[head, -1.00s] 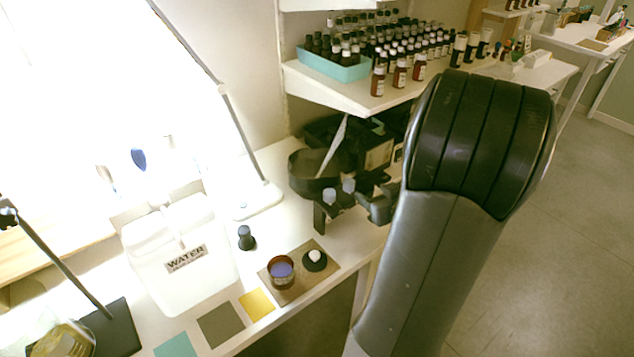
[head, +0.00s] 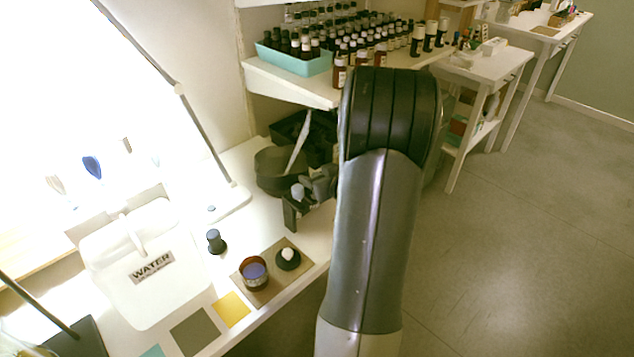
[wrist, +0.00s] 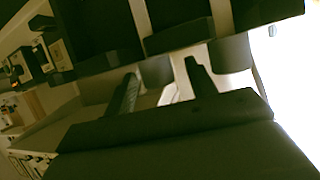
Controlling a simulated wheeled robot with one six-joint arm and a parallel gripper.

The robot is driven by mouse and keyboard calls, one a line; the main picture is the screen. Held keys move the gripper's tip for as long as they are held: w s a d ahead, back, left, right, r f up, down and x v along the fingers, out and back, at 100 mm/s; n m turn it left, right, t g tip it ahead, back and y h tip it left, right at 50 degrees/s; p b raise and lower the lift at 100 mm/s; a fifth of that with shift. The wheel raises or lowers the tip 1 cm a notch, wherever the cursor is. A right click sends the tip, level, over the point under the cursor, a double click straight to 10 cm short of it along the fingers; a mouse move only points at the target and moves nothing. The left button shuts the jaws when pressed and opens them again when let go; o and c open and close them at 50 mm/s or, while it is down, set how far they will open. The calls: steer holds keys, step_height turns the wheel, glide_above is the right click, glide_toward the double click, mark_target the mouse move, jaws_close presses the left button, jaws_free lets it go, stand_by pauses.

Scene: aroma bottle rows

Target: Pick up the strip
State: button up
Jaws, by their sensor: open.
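The strip (head: 299,142) is a thin, pale, slanted piece in the head view. It stands tilted with its lower end in or against a dark round bowl (head: 277,172) at the back of the table. My gripper (wrist: 160,72) shows two dark fingers standing apart in the wrist view. A pale piece, probably the strip (wrist: 170,92), shows in the gap between them; I cannot tell whether it touches either finger. In the head view my arm hides most of the gripper, near the bowl's right side.
A shelf (head: 290,82) with rows of bottles and a teal tray (head: 300,62) hangs above the bowl. A white water container (head: 145,270), a small dark bottle (head: 216,241) and a brown mat (head: 296,276) with an amber jar (head: 254,273) occupy the table's front.

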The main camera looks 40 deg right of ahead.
steer(key=shift+w, duration=0.1)
steer(key=c, duration=0.9)
step_height(320, 180, up, 18)
steer(key=p, duration=0.6)
steer(key=shift+p, duration=0.4)
steer(key=shift+f, duration=0.1)
